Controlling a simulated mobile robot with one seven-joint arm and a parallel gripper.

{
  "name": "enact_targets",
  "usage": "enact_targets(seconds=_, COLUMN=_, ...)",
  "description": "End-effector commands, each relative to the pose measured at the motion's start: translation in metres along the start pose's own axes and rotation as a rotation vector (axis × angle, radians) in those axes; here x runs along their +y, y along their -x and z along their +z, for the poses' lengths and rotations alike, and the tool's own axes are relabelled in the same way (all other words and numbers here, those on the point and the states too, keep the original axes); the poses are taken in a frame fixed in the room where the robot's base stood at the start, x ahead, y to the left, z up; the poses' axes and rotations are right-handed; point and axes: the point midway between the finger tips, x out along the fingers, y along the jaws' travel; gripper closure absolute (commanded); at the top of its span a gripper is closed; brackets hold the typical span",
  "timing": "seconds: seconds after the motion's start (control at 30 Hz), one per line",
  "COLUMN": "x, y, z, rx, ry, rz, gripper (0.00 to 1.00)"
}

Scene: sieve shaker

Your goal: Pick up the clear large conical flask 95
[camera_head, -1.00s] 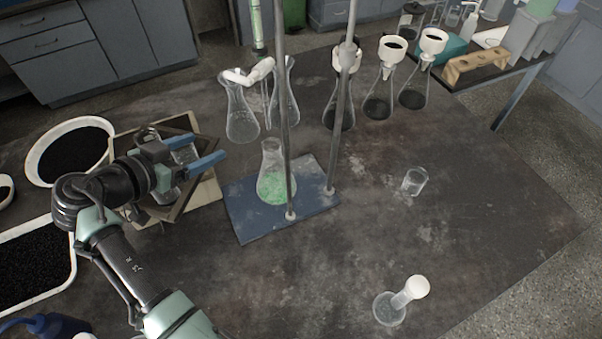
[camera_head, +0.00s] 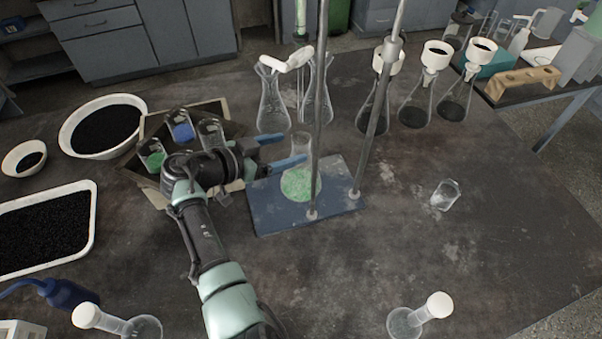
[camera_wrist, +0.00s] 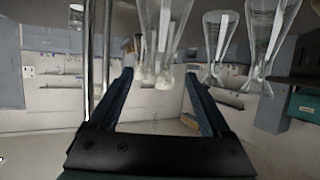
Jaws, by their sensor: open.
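Two clear conical flasks, left (camera_head: 273,106) and right (camera_head: 318,100), stand upright behind the stand, with a white clamp at their necks. Another clear conical flask (camera_head: 299,184) holds green granules and stands on the blue stand base. No number is readable, so I cannot tell which is 95. My gripper (camera_head: 294,148) is open, its blue fingers pointing right beside the granule flask's neck; I cannot tell whether they are around it. The wrist view looks upside down; no glass is clearly gripped between the fingers (camera_wrist: 158,80), and inverted flask shapes (camera_wrist: 220,38) show beyond.
The stand's metal rods (camera_head: 375,130) rise close to my fingers. Flasks with white funnels (camera_head: 420,98) stand behind right. A small beaker (camera_head: 446,195) lies right of the stand base (camera_head: 265,214).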

Motion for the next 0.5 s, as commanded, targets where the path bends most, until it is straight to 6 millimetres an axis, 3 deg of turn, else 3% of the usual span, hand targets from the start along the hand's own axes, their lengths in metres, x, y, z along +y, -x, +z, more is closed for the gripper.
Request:
enact_targets(seconds=0.2, x=0.002, y=-0.030, z=0.001, rx=0.001, ry=-0.002, rz=0.002, gripper=0.18)
enact_targets(seconds=0.5, x=0.002, y=-0.033, z=0.000, rx=0.001, ry=-0.001, rz=0.000, gripper=0.20)
